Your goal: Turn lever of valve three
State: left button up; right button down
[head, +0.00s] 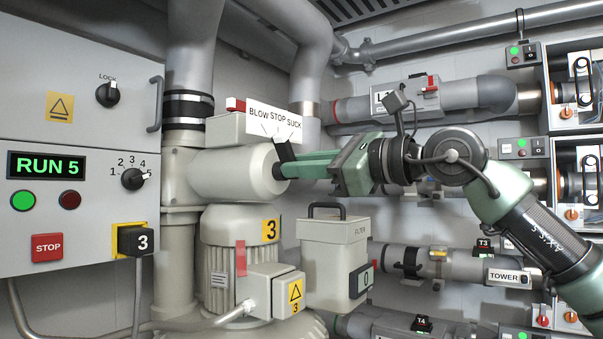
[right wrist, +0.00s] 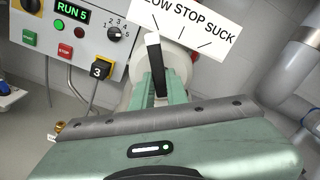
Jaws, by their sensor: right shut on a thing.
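Valve three is the cream cylinder (head: 232,174) above the blower marked 3 (head: 240,226). Its black lever (head: 284,150) is on the right end, below a white sign (head: 274,118) reading BLOW, STOP, SUCK. In the right wrist view, the lever (right wrist: 156,65) has a white tip near the leftmost mark, on the BLOW side. My right gripper (head: 284,170) comes in from the right, its green fingers shut on the lever near its base. The fingers hide part of the lever base. My left gripper is not in view.
A control panel (head: 75,240) on the left shows RUN 5, with a dial and a red STOP button (head: 47,247). A grey FILTER box (head: 333,250) stands below my right gripper. Pipes (head: 440,100) and open cabinets (head: 575,85) fill the right side.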

jog(key=shift+w+d+r+m+b, duration=0.1)
jog(key=shift+m+b, duration=0.55)
jog(key=shift+m, duration=0.95)
jog(key=shift+w+d+r+m+b, duration=0.1)
jog(key=shift+m+b, duration=0.55)
jog(key=shift+m, duration=0.95)
jog(key=c, duration=1.4)
grip_release()
jog(key=shift+f, duration=0.1)
jog(key=b+v, duration=0.3)
jog(key=v, duration=0.4)
jog(key=shift+s+d, duration=0.25)
jog(key=shift+d, duration=0.05)
